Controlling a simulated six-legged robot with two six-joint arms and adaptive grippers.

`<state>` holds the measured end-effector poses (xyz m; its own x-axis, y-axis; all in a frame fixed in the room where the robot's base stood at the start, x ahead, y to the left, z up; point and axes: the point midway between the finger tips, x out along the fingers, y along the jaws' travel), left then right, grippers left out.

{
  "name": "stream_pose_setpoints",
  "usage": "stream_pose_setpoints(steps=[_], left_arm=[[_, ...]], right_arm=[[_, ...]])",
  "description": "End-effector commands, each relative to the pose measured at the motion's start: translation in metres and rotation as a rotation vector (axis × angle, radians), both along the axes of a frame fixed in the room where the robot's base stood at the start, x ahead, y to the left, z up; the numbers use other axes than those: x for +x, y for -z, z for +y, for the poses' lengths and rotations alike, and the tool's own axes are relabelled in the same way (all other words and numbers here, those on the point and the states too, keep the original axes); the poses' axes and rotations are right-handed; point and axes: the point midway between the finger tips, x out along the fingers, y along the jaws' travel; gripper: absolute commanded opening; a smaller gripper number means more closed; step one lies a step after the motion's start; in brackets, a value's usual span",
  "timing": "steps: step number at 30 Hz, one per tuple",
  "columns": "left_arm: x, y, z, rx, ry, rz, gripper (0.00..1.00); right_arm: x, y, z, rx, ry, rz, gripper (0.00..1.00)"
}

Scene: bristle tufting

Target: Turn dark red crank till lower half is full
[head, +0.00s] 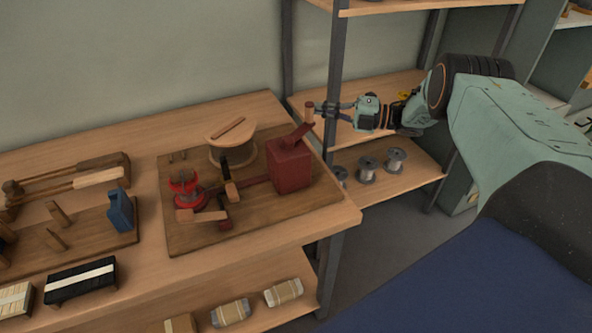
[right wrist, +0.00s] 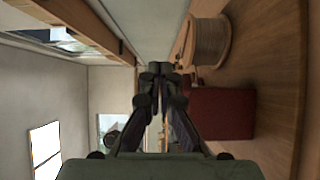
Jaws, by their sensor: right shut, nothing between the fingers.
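The dark red crank (head: 298,135) rises slanting from the top of a dark red box (head: 290,168) and ends in an upright wooden handle (head: 309,113). My right gripper (head: 319,109) is shut and empty, its fingertips close to the handle's right side; I cannot tell if they touch. In the right wrist view the shut fingers (right wrist: 160,70) point forward and the dark red box (right wrist: 224,113) is to their right. My left gripper is out of view.
A bright red fixture (head: 184,188) and wooden levers share the box's baseboard (head: 190,243). Wire spools (head: 367,168) stand on a shelf behind. A dark shelf post (head: 335,60) rises near my right gripper.

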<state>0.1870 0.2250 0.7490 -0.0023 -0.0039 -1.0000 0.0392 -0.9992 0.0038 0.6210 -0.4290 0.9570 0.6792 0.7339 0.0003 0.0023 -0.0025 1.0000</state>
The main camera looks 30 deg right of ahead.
Motion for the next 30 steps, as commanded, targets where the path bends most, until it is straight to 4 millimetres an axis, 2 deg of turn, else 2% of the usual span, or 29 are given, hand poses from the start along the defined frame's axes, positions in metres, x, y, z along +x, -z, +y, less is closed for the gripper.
stream_pose_setpoints(steps=[3, 10, 30], left_arm=[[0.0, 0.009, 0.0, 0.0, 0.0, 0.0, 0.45], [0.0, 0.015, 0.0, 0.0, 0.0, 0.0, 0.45], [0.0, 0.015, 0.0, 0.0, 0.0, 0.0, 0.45]], right_arm=[[0.008, 0.002, 0.003, 0.0, 0.0, -0.001, 0.0], [0.016, 0.001, 0.006, 0.001, 0.0, -0.001, 0.0], [0.018, 0.0, 0.005, 0.001, -0.001, 0.0, 0.0]])
